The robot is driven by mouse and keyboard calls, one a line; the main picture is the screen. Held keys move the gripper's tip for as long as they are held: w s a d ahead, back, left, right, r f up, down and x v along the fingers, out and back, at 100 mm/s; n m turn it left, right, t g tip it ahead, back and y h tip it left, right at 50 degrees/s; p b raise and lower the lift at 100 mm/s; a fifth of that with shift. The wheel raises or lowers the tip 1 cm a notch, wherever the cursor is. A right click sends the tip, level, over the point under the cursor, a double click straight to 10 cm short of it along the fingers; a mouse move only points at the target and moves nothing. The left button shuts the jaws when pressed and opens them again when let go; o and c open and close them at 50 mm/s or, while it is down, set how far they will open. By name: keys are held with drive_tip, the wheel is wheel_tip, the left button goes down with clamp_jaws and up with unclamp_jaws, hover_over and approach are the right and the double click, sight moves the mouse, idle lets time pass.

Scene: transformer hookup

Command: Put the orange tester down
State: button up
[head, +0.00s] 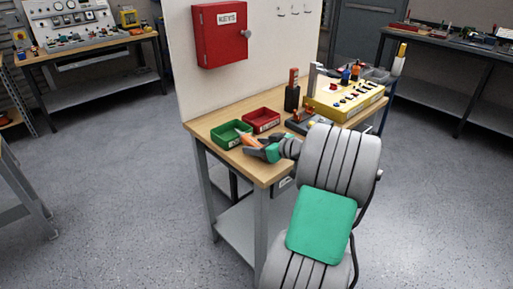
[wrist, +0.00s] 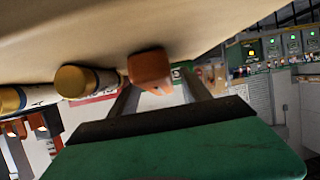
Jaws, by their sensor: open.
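The orange tester (head: 243,138) is at the front left of the wooden bench, by the near right side of the green tray (head: 231,134). In the wrist view an orange block-like end (wrist: 150,70), likely the tester, shows beyond and between my fingers, against a tan surface. My gripper (head: 256,147) is open low over the bench's front edge, close to the tester. Its two dark fingers also show in the wrist view (wrist: 160,96), spread apart. Whether the tester touches a finger or lies fully on the bench, I cannot tell.
A red tray (head: 262,120) stands behind the green tray. A yellow box with knobs (head: 345,98) and a dark upright device (head: 292,92) stand further right on the bench (head: 204,128). A red cabinet (head: 219,35) hangs on the panel behind. Gold-ended cylinders (wrist: 75,82) show in the wrist view.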

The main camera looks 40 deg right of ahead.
drive_tip(key=shift+c, duration=0.5)
clamp_jaws()
